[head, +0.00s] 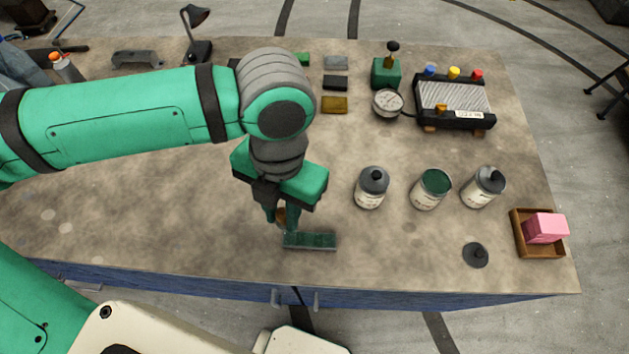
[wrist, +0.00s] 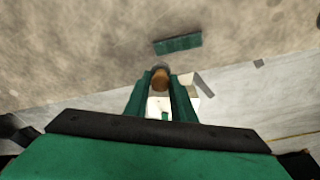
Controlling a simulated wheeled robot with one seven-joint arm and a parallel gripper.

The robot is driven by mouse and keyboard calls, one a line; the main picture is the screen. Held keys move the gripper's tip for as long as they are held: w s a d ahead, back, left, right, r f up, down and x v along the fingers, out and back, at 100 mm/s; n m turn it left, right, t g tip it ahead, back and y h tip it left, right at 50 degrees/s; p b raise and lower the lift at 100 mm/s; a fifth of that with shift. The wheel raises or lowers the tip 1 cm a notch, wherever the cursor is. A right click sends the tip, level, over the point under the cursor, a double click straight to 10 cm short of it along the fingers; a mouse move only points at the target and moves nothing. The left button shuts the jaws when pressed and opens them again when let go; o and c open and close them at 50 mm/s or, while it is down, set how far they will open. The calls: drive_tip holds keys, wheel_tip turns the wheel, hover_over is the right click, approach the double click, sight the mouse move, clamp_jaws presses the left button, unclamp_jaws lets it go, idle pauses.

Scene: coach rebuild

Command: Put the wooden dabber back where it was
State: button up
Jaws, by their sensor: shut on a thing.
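My gripper (head: 279,219) is shut on the wooden dabber (wrist: 160,78), near the front edge of the workbench. Only a small brown part of the dabber shows between the fingers in the head view; its grey end shows in the wrist view. A flat dark green strip (head: 309,241) lies on the bench just right of the fingers; it also shows ahead of them in the wrist view (wrist: 178,44). I cannot tell whether the dabber touches the bench.
Right of my gripper stand a grey-capped jar (head: 371,187), an open jar with green contents (head: 431,189) and another capped jar (head: 484,187). A loose dark lid (head: 476,255) lies in front. A wooden tray (head: 519,238) holds a pink block (head: 545,228). The front left bench is clear.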

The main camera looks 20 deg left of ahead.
drive_tip(key=w+f, duration=0.2)
drive_tip(key=w, duration=0.1)
drive_tip(key=w+f, duration=0.3)
drive_tip(key=w, duration=0.1)
drive_tip(key=w+f, duration=0.3)
drive_tip(key=w, duration=0.1)
drive_tip(key=shift+w+d, duration=0.15)
drive_tip(key=shift+w+d+f, duration=0.1)
drive_tip(key=shift+w+f, duration=0.1)
drive_tip(key=shift+w, duration=0.05)
drive_tip(key=shift+w+f, duration=0.2)
drive_tip(key=shift+f, duration=0.1)
drive_tip(key=shift+w+f, duration=0.15)
drive_tip(key=shift+f, duration=0.75)
drive_tip(key=shift+w+f, duration=0.1)
drive_tip(key=shift+f, duration=0.75)
drive_tip(key=o, duration=1)
drive_tip(key=shift+f, duration=0.1)
